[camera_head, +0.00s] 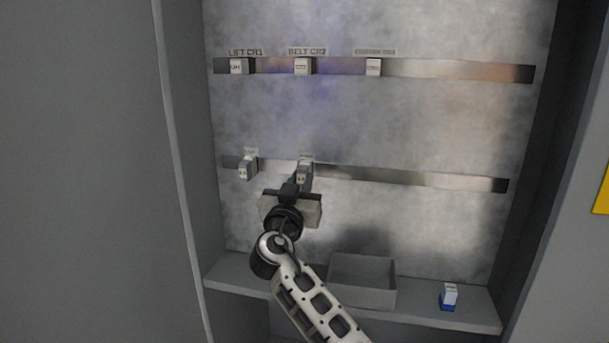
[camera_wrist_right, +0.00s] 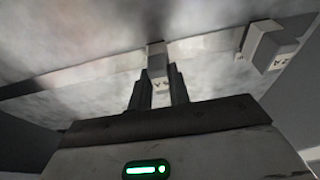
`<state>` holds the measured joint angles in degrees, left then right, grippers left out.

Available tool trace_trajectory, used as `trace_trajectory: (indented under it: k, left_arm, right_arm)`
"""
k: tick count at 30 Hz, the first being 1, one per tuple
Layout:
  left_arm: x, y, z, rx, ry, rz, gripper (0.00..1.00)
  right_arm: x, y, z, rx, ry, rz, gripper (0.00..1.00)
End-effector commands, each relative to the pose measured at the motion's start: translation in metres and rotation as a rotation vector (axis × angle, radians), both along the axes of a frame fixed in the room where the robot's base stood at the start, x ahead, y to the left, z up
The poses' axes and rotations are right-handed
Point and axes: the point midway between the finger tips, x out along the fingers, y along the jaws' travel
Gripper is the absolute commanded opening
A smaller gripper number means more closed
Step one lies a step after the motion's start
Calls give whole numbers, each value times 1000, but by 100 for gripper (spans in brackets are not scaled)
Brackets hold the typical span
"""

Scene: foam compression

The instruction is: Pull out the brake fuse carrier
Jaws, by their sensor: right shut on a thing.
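Two grey-white fuse carriers sit on the lower metal rail. My right gripper (camera_head: 298,184) is at the right-hand carrier (camera_head: 306,171), under a small label too blurred to read. In the right wrist view this carrier (camera_wrist_right: 158,66) stands between the two dark fingers (camera_wrist_right: 156,92), which are shut on it. Its back end is at the rail, and I cannot tell whether it is fully seated. The other carrier (camera_head: 247,168) is to its left, apart from the gripper; it shows at the right of the wrist view (camera_wrist_right: 268,46). My left gripper is out of view.
The upper rail (camera_head: 450,69) bears three white blocks, two labelled LIFT CR1 (camera_head: 238,66) and BELT CR2 (camera_head: 303,66). An open grey bin (camera_head: 375,298) and a blue-and-white block (camera_head: 449,296) stand on the shelf below. Cabinet walls bound both sides. The lower rail's right part is clear.

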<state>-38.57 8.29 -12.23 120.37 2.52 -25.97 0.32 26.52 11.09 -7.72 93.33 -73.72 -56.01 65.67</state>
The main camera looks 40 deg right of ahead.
Motion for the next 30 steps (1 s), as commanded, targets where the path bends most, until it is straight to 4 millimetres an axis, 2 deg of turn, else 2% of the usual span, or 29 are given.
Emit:
trace_trajectory:
  k: [30]
  left_arm:
    - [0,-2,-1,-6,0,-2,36]
  right_arm:
    - [-7,10,-1,0,1,3,0]
